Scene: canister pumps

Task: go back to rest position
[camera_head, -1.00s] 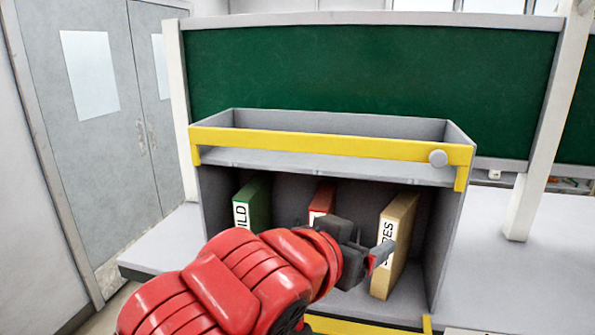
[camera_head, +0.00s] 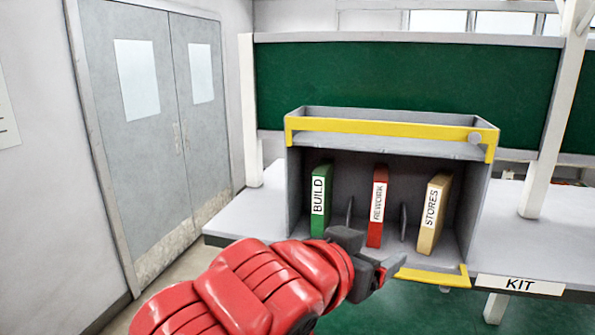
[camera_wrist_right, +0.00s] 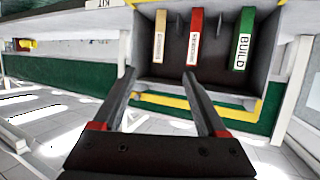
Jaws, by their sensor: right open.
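My right gripper (camera_head: 376,276) is open and empty, in front of and below the open grey cabinet (camera_head: 466,215). In the right wrist view its two fingers (camera_wrist_right: 165,95) are spread apart with nothing between them. Inside the cabinet stand three upright binders: a green one labelled BUILD (camera_head: 319,205), a red one labelled REWORK (camera_head: 377,208) and a tan one labelled STORES (camera_head: 432,216). The gripper is apart from all of them. My left gripper is not in view.
The cabinet sits on a white bench (camera_head: 515,235) with a KIT label (camera_head: 520,284). A green panel (camera_head: 400,75) stands behind. Grey double doors (camera_head: 150,130) are at left. Open floor shows below the bench.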

